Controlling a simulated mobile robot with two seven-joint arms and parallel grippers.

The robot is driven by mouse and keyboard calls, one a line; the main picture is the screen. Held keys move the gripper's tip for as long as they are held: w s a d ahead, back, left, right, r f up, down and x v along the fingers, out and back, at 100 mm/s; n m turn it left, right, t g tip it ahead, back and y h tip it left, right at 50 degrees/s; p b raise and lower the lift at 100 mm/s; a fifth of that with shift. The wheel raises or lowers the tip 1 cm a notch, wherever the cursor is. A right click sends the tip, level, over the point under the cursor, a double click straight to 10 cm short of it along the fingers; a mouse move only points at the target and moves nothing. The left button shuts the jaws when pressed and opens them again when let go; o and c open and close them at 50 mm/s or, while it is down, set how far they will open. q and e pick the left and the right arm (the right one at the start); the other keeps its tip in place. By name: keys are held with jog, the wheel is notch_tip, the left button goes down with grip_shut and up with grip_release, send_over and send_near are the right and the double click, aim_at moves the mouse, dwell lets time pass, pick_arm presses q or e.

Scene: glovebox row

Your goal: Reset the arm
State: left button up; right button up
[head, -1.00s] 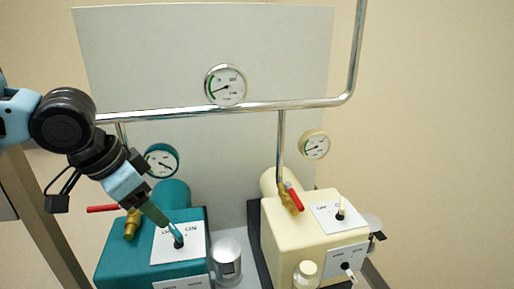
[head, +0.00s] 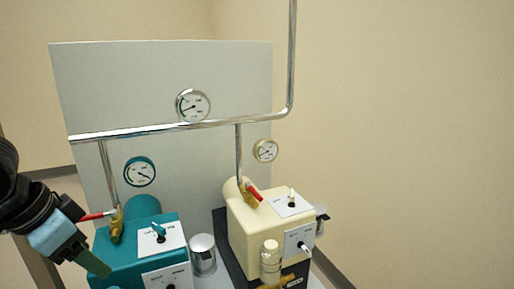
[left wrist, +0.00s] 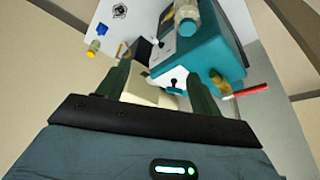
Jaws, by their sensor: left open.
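My left gripper (head: 95,262) is at the lower left of the head view, in front of the left side of the teal pump box (head: 128,250). Its fingers are green and hold nothing that I can see. In the left wrist view the two fingers (left wrist: 160,82) stand apart, with the teal box (left wrist: 200,62) beyond them. The teal box's top switch (head: 159,231) is clear of the gripper, on a white ON/OFF plate. My right gripper is not in view.
A cream pump box (head: 250,235) with a red-handled valve (head: 254,193) stands to the right. A metal cylinder (head: 202,255) stands between the boxes. A chrome pipe (head: 180,127) crosses the grey panel (head: 110,80), with round gauges nearby. The right side is open before a bare wall.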

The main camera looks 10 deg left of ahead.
pick_arm(q)
jog(key=s+a+f+n+t+h+p, duration=0.1)
jog(key=a+f+p, duration=0.1)
jog(key=a+f, duration=0.5)
jog(key=s+a+f+n+t+p, duration=0.1)
jog(key=a+f+t+p, duration=0.15)
jog(key=f, duration=0.75)
jog(key=s+f, duration=0.6)
jog(key=f, duration=0.2)
jog(key=s+d+f+n+p, duration=0.2)
jog(key=s+d+f+p, duration=0.2)
jog(key=s+d+f, duration=0.6)
jog(key=s+d+t+y+p, duration=0.1)
jog(key=s+d, duration=0.7)
jog(key=d, duration=0.3)
jog(key=shift+s+f, duration=0.15)
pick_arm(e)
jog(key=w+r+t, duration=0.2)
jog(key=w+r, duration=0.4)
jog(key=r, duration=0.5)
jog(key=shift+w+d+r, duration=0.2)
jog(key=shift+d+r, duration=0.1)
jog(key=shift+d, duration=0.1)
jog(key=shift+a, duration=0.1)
